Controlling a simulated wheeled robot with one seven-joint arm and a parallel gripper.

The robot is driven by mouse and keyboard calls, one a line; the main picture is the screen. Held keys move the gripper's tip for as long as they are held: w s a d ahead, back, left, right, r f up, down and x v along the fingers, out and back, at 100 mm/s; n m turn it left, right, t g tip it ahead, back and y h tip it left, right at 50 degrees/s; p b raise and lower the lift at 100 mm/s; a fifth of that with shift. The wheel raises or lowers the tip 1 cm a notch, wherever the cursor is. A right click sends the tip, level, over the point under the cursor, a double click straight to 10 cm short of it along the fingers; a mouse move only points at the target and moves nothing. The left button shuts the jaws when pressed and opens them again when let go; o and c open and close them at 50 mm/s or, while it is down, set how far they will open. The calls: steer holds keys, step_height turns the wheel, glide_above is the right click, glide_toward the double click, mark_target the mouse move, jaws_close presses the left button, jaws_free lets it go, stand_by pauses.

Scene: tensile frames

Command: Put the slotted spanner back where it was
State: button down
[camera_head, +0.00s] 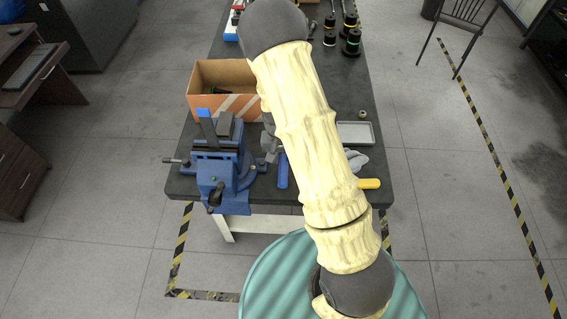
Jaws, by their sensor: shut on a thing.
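My arm reaches over the workbench and hides much of its middle. My gripper (270,150) shows only in part, as dark grey pieces at the arm's left edge, just right of the blue vise (222,178). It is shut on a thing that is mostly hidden. A blue bar or handle (283,172) shows just below the gripper, near the bench's front edge. It may be part of the slotted spanner, but I cannot tell. A blue upright piece (207,126) and a grey block (225,124) stand at the vise's top.
An open cardboard box (206,81) with dark contents stands behind the vise. A grey tray (355,133), a grey cloth or glove (356,160) and a yellow handle (369,184) lie right of my arm. Several dark cylindrical things (352,42) stand farther back.

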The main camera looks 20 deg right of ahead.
mark_target(281, 158)
steer(key=shift+f, duration=2.05)
steer(key=shift+f, duration=0.15)
steer(key=c, duration=1.1)
jaws_free()
steer(key=r, duration=0.7)
steer(key=a+r+b, duration=0.1)
steer(key=r, duration=0.3)
steer(key=shift+w+r, duration=0.15)
steer(key=shift+r, duration=0.45)
